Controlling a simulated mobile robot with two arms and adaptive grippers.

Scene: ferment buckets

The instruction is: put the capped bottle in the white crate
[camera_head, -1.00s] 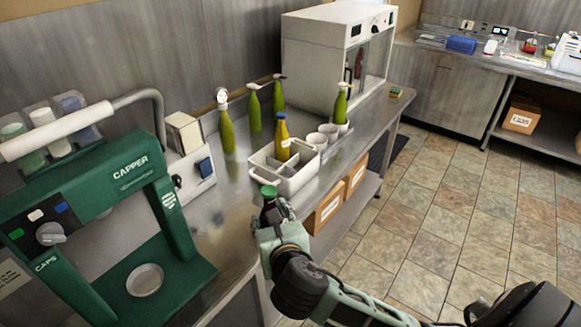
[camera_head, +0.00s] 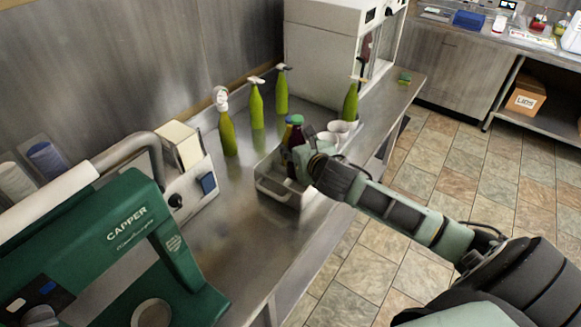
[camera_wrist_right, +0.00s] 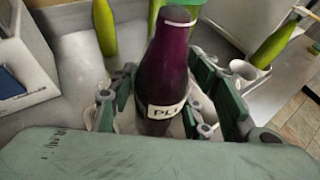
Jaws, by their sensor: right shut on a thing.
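In the right wrist view the dark bottle (camera_wrist_right: 164,72), with a label starting "PL", sits between the fingers of the right gripper (camera_wrist_right: 170,100). The arm and gripper hide part of the crate. My left gripper is out of view.
Several green bottles (camera_head: 228,133) stand along the counter's back. White cups (camera_head: 339,130) stand right of the crate. The green capper (camera_head: 130,235) fills the lower left.

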